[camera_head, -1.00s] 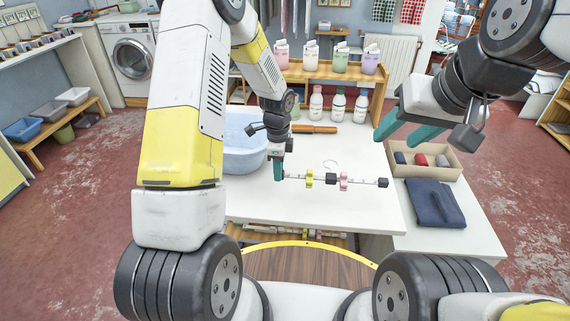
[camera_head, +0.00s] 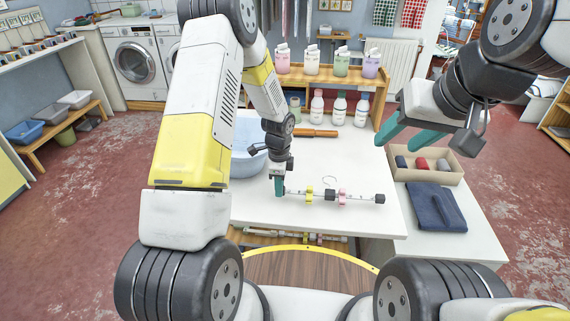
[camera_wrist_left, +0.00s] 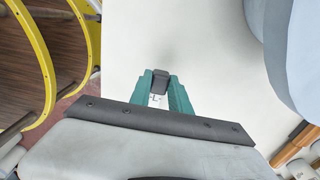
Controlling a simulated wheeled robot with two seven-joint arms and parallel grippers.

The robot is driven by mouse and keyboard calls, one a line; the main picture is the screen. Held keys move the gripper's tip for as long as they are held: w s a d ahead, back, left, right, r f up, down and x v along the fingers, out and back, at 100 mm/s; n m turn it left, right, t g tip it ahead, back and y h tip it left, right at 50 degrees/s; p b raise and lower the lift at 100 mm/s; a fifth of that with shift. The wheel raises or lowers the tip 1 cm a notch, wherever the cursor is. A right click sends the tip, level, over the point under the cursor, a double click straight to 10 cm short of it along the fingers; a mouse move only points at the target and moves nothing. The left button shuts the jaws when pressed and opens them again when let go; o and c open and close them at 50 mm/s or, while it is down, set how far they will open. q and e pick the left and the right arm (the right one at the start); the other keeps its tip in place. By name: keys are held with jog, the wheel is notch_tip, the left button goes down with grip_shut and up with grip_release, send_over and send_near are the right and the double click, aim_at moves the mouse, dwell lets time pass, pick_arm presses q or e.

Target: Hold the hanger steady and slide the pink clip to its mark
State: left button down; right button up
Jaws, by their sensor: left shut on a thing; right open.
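The hanger is a thin pale bar with dark end pieces, a dark middle block (camera_head: 330,195) and a hook (camera_head: 330,181) above it. A yellow clip (camera_head: 309,194) sits left of the block. The pink clip (camera_head: 342,197) sits just right of it. The bar's marks are too small to read. My left gripper (camera_head: 279,189) is shut on the hanger's left end; the left wrist view shows a dark end piece (camera_wrist_left: 160,80) between the teal fingers. I cannot tell whether the hanger touches the table. My right gripper (camera_head: 396,144) is open and empty, to the upper right of the hanger.
The white table (camera_head: 300,222) is bare around the hanger. A blue basin (camera_head: 249,165) stands behind my left arm. Several bottles (camera_head: 339,107) and a brown-handled object (camera_head: 318,132) are at the back. A sectioned box (camera_head: 452,174) and folded blue cloth (camera_head: 428,208) lie on the right.

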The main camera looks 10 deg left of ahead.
pick_arm(q)
jog(key=shift+f, duration=0.1)
jog(key=shift+f, duration=1.3)
jog(key=c, duration=1.4)
grip_release()
jog(key=shift+r, duration=0.25)
grip_shut()
